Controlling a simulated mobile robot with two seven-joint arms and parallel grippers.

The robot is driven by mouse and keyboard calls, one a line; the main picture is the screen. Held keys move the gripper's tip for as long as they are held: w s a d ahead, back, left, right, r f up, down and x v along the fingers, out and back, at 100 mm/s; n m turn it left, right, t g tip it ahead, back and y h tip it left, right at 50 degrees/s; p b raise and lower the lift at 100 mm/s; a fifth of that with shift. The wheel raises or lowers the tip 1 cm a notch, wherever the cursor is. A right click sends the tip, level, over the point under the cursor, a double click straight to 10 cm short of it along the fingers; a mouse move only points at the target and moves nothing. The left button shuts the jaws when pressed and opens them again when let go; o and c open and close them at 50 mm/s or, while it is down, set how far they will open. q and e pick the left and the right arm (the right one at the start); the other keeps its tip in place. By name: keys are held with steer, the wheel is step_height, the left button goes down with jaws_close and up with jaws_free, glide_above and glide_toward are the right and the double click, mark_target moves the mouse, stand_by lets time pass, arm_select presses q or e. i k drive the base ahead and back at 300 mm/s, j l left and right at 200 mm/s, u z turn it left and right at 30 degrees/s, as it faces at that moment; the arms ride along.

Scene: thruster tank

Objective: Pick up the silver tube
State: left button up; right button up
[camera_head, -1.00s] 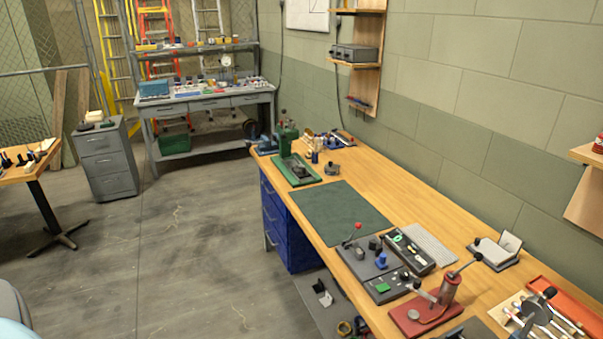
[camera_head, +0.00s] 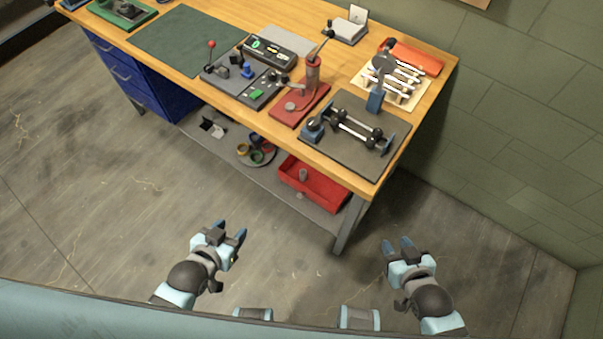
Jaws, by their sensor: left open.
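More than one silvery piece is in view, and I cannot tell which is the silver tube. Silver rods (camera_head: 356,130) lie in a dark fixture with black end blocks on the grey mat at the table's near right end. Several slim silvery tubes (camera_head: 402,72) lie on a pale tray behind it. A small grey cylinder (camera_head: 303,174) stands in the red bin on the lower shelf. My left gripper (camera_head: 230,232) is open and empty over the floor in front of the table. My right gripper (camera_head: 398,244) is open and empty, further right, also short of the table.
The wooden workbench (camera_head: 185,72) carries a red hand press (camera_head: 302,100), a control panel (camera_head: 247,75) and a green mat (camera_head: 187,40). The red bin (camera_head: 320,190) and a dish of coloured rings (camera_head: 257,150) are on the shelf below. Open floor lies left; a block wall stands right.

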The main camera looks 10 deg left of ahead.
mark_target(303, 172)
steer(key=i+j, duration=0.15)
steer(key=j, duration=0.35)
steer(key=i+j+z, duration=0.1)
steer(key=j, duration=0.4)
steer(key=i+j+z, duration=0.1)
steer(key=j, duration=0.4)
steer(key=i+j, duration=0.2)
steer(key=j, duration=0.35)
steer(key=i+j+z, duration=0.1)
steer(key=j, duration=0.4)
steer(key=i+j, duration=0.15)
steer(key=j, duration=0.4)
steer(key=i+j+z, duration=0.1)
steer(key=j, duration=0.4)
